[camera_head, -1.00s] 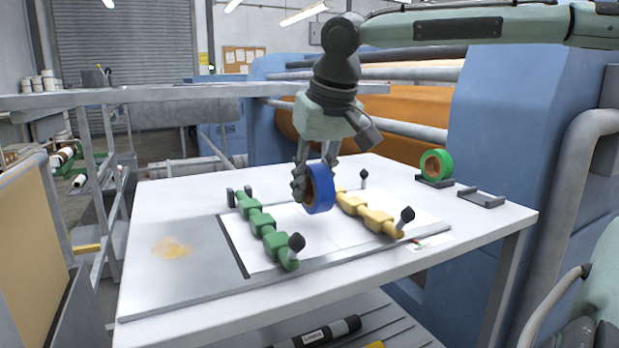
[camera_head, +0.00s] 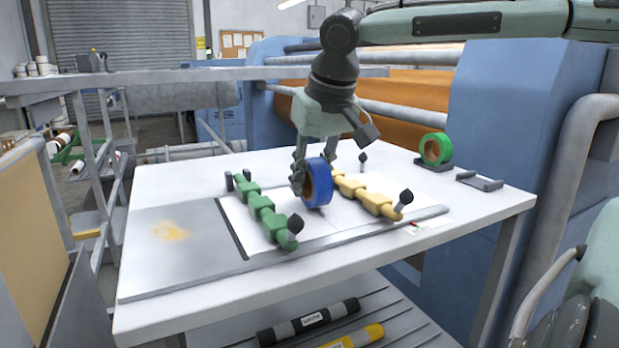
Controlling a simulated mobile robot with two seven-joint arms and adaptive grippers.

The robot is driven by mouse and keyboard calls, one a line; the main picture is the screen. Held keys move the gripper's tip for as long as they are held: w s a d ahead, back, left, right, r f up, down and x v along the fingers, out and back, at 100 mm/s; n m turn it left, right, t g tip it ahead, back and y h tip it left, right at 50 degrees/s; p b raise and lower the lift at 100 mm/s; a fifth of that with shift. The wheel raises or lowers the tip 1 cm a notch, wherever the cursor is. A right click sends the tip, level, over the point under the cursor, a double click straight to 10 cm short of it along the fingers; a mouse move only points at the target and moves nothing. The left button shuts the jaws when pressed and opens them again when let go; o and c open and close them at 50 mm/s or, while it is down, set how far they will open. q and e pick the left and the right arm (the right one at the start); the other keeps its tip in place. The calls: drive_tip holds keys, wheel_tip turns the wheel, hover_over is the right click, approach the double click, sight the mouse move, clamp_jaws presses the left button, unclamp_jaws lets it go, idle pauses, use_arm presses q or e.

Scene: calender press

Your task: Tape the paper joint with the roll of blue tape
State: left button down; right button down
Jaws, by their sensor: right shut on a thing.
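The roll of blue tape (camera_head: 319,184) stands on edge, with a brown core, low over the white paper (camera_head: 310,226) on the table. My right gripper (camera_head: 308,176) comes down from above and is shut on the roll of blue tape. I cannot tell whether the roll touches the paper. The paper lies between a green segmented clamp bar (camera_head: 262,208) on the left and a yellow segmented clamp bar (camera_head: 366,196) on the right. A faint line runs across the paper between the bars, partly hidden by the roll. My left gripper is not in view.
A roll of green tape (camera_head: 436,149) stands in a holder at the table's back right, beside an empty dark holder (camera_head: 479,181). A grey plate (camera_head: 160,245) with an orange stain covers the table's left. Black and yellow rolls (camera_head: 310,321) lie on the shelf below.

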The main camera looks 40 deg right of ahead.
drive_tip(key=shift+f, duration=0.35)
idle(0.3)
drive_tip(key=shift+w+d+p, duration=0.1)
drive_tip(key=shift+w+p, duration=0.25)
drive_tip(key=shift+p, duration=0.35)
drive_tip(key=shift+w, duration=0.1)
drive_tip(key=shift+w+d, duration=0.1)
drive_tip(key=shift+w, duration=0.05)
drive_tip(key=shift+w+d+p, duration=0.1)
drive_tip(key=shift+w+p, duration=0.2)
drive_tip(key=shift+p, duration=0.05)
drive_tip(key=shift+w, duration=0.1)
drive_tip(key=shift+w, duration=0.1)
